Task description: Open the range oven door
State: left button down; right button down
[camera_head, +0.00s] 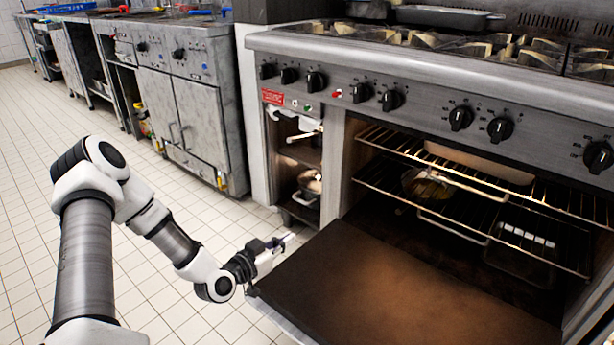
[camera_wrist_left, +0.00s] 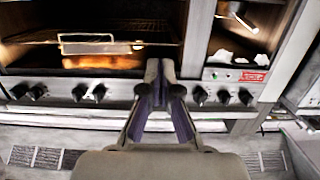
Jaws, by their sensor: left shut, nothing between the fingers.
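The range oven (camera_head: 430,85) stands on the right with its door (camera_head: 370,285) swung down, its brown inner face turned up. The oven cavity is in open view, with wire racks (camera_head: 470,185) inside. My left gripper (camera_head: 288,240) is shut and empty, at the left edge of the lowered door; whether it touches the door I cannot tell. In the left wrist view the left gripper's fingers (camera_wrist_left: 160,72) are together, in front of the oven's front with its knobs (camera_wrist_left: 88,93). My right gripper is not in view.
A narrow open compartment (camera_head: 305,160) with items inside is left of the oven cavity. Trays and a pan sit on and under the racks. A steel cabinet (camera_head: 190,105) stands farther left. The tiled floor (camera_head: 30,190) around my left arm is clear.

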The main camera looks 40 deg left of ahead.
pick_arm(q)
jog(key=w+r+g+p, duration=0.3)
jog(key=w+r+p, duration=0.3)
jog(key=w+r, duration=0.2)
jog(key=shift+w+d+r, duration=0.15)
jog(key=shift+w+r, duration=0.1)
jog(key=shift+r, duration=0.5)
